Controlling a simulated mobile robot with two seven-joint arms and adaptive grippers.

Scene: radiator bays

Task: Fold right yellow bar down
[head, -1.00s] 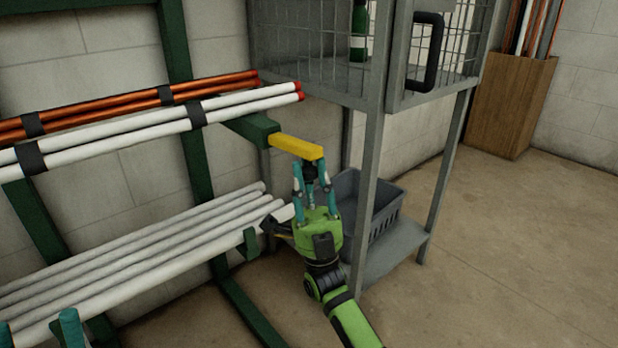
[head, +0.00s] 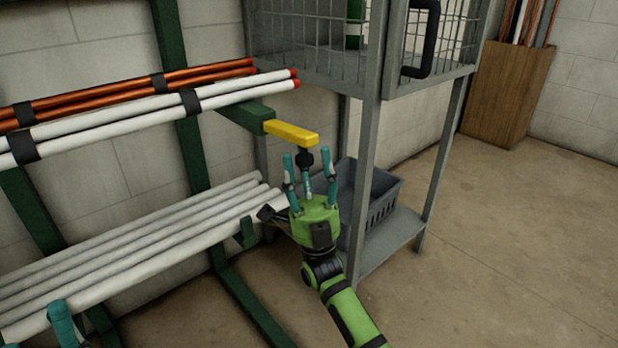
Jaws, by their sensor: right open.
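The right yellow bar (head: 292,134) sticks out roughly level from the end of a green rack arm (head: 247,115), near the right end of the upper pipes. A dark knob (head: 304,158) hangs under its outer end. My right gripper (head: 308,168) is open, pointing up just below the bar, with its fingers spread around the space under the knob. I cannot tell if any finger touches it. My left gripper (head: 60,318) shows only in part, as teal fingertips at the bottom left; whether it is open is unclear.
White pipes (head: 150,110) and orange pipes (head: 130,95) lie on the upper rack, with more white pipes (head: 140,245) below. A grey metal cage stand (head: 362,180) with a grey crate (head: 382,205) stands close on the right.

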